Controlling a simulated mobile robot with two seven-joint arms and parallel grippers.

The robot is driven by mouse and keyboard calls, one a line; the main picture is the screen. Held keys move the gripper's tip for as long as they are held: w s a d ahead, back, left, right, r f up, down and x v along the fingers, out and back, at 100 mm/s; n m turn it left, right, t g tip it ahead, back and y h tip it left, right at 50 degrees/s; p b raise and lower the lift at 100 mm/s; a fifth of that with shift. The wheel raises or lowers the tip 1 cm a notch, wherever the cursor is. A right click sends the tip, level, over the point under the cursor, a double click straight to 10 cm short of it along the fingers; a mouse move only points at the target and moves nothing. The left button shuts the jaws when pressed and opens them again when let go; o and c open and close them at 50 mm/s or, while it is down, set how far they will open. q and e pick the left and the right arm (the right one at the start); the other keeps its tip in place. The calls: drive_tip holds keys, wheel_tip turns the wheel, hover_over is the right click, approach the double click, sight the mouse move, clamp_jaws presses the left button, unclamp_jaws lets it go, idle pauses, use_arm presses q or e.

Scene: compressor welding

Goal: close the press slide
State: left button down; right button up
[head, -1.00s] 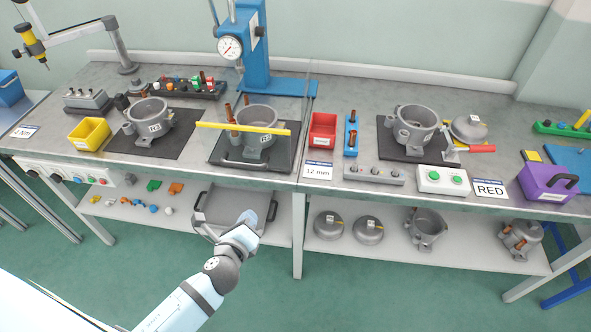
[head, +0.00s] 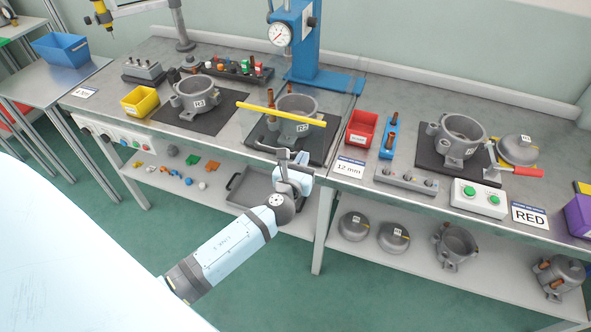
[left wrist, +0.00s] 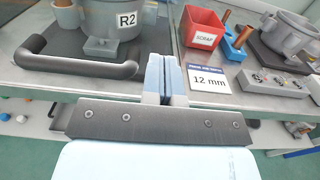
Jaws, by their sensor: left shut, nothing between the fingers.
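The press slide (head: 258,138) is a dark plate on the bench under the blue press (head: 318,78). A grey pot marked R2 (head: 297,108) stands on it, with copper tubes beside the pot and a yellow bar (head: 281,114) across its front. The slide's black handle (left wrist: 78,65) faces the bench's front edge in the left wrist view. My left gripper (head: 291,155) is at the bench's front edge, by the handle. Its fingers (left wrist: 166,75) are shut and empty, to the right of the handle in the wrist view. My right gripper is not in view.
A red scrap bin (head: 361,129), a 12 mm card (head: 350,167) and a blue holder (head: 389,138) are right of the slide. A pot marked R3 (head: 200,100) and a yellow bin (head: 139,101) are left. A dark tray (head: 236,181) is on the lower shelf.

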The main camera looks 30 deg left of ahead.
sight(323, 118)
use_arm(q)
drive_tip(key=x, duration=0.4)
drive_tip(key=shift+w, duration=0.1)
drive_tip(key=shift+w+a, duration=0.1)
drive_tip(key=shift+w, duration=0.35)
drive_tip(key=b+x, duration=0.2)
drive_tip(key=x, duration=1.2)
drive_tip(key=shift+s, duration=0.15)
